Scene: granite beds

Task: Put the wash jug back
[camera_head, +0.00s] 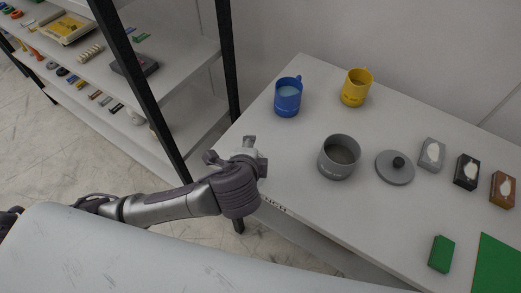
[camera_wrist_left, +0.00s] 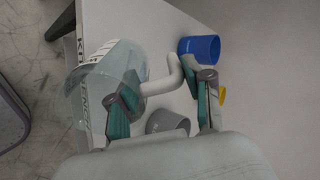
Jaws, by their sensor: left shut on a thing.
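A clear jug (camera_wrist_left: 108,65) with a white handle (camera_wrist_left: 172,78) shows in the left wrist view, which I take to be the wash jug. My left gripper (camera_wrist_left: 167,95) is shut on it, with the handle between the fingers. In the head view my left gripper (camera_head: 238,155) is at the table's left front edge. My right gripper is in neither view.
On the white table (camera_head: 310,215) stand a blue mug (camera_head: 288,97), a yellow mug (camera_head: 355,88), a grey pot (camera_head: 339,158), a lid (camera_head: 394,168), several small boxes and a green mat (camera_head: 497,265). A dark-framed shelf (camera_head: 185,55) holding small items stands left of the table.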

